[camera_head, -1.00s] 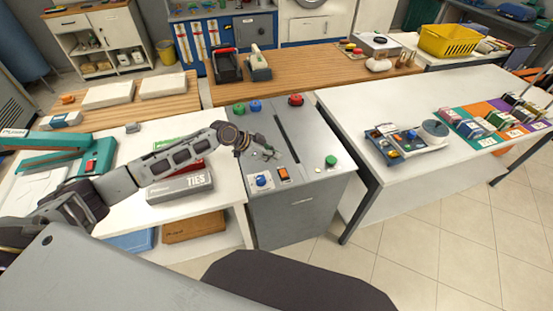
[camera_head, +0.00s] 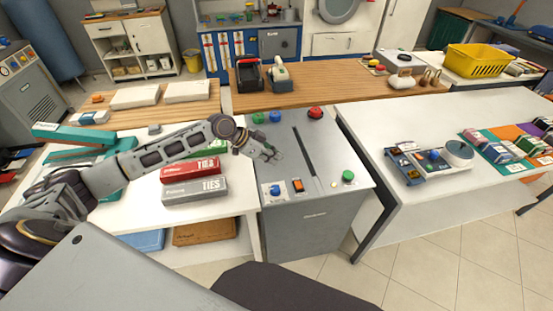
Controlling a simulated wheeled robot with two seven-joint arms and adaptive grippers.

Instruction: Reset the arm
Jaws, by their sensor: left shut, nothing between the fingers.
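My left arm comes in from the left, stretched over the white table. My left gripper (camera_head: 268,154) is shut and empty, held above the left part of the grey control cabinet (camera_head: 318,233). The cabinet top carries green, blue and red buttons at the back, a dark slot, and a blue knob (camera_head: 275,190), an orange switch (camera_head: 297,185) and a green button (camera_head: 348,176) at the front. The gripper appears apart from all of these. My right gripper is not in view.
Grey (camera_head: 194,191) and red (camera_head: 190,170) ties boxes lie on the white table (camera_head: 235,200) beneath my left arm. A teal press (camera_head: 75,139) stands at its left. Another white table (camera_head: 430,212) stands right of the cabinet, with open tiled floor in front.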

